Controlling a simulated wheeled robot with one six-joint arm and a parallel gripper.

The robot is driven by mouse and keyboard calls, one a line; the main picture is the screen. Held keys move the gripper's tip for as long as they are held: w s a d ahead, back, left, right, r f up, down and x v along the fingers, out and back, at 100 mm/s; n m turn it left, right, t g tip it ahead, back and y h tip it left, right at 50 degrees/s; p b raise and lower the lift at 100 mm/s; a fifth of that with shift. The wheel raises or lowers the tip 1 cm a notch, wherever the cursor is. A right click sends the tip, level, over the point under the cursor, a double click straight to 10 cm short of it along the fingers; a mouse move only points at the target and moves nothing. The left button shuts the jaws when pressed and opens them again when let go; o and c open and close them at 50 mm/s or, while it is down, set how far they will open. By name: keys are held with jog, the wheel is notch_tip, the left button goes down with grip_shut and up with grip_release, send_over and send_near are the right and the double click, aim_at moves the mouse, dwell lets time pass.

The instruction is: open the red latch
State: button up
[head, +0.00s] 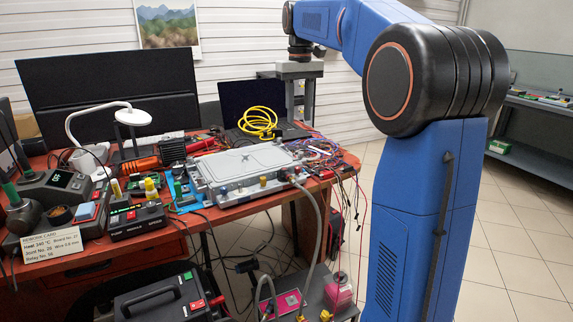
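My gripper (299,118) hangs at the end of my blue arm, above the back right of the red-brown workbench. Its two grey fingers point down and look apart, with nothing visible between them. A grey metal cold plate unit (245,163) lies on the bench, left of and nearer than my gripper. Small fittings line its front edge, and a grey hose (318,225) runs down from its right end. I cannot tell for sure which part is the red latch. A small red part (217,301) shows on the black case (150,305) at the bottom.
A yellow coiled cable (258,122) lies on a dark laptop near my gripper. Loose wires (315,148) spread over the bench's right end. A lamp (132,116), monitor (110,90) and instruments crowd the left. A grey unit with pink parts (290,303) stands low in front. Tiled floor is clear at right.

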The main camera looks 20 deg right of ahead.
aim_at(297, 168)
notch_tip(297, 168, down, 17)
jog(key=shift+a+f, duration=0.1)
dwell(0.5)
jog(key=shift+c, duration=0.3)
grip_shut()
